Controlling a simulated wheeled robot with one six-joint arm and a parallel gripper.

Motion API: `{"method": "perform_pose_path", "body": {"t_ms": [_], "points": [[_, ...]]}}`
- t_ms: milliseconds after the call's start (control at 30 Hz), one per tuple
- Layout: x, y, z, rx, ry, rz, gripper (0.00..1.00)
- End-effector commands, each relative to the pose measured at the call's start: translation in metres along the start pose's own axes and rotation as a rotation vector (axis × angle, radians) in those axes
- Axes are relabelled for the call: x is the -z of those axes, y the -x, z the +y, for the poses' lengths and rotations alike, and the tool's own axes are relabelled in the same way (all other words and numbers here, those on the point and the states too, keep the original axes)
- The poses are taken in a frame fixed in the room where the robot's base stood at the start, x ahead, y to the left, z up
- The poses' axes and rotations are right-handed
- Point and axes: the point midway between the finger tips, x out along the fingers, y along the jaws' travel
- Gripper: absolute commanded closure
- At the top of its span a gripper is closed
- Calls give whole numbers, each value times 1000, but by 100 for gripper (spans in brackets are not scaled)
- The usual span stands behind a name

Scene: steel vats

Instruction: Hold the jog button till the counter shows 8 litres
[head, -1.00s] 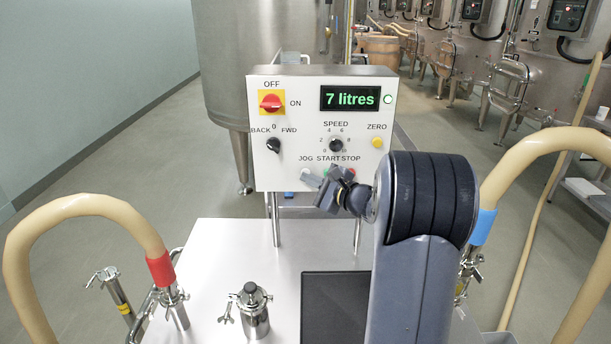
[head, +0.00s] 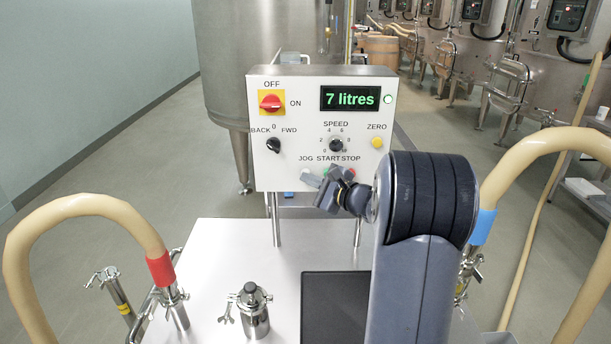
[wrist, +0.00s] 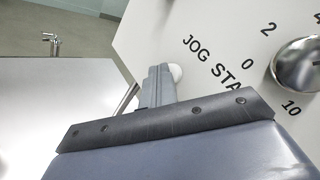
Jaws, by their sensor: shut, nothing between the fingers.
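The counter (head: 350,98) on the white control box (head: 290,88) reads 7 litres in green. How far the button is pressed cannot be told.
The green start button and the stop button sit just right, partly behind my wrist. The speed knob (head: 336,146), yellow zero button (head: 377,142), direction switch (head: 273,145) and red main switch (head: 271,102) are above. Hoses (head: 80,207) arch at both sides of the steel cart top (head: 225,250).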

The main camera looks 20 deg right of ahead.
Motion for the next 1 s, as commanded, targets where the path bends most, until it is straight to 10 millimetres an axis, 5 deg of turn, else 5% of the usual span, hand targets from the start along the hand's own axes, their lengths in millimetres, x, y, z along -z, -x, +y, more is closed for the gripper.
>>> {"method": "perform_pose_path", "body": {"t_ms": [1000], "points": [[-10,14,11,0,0,0,100]]}}
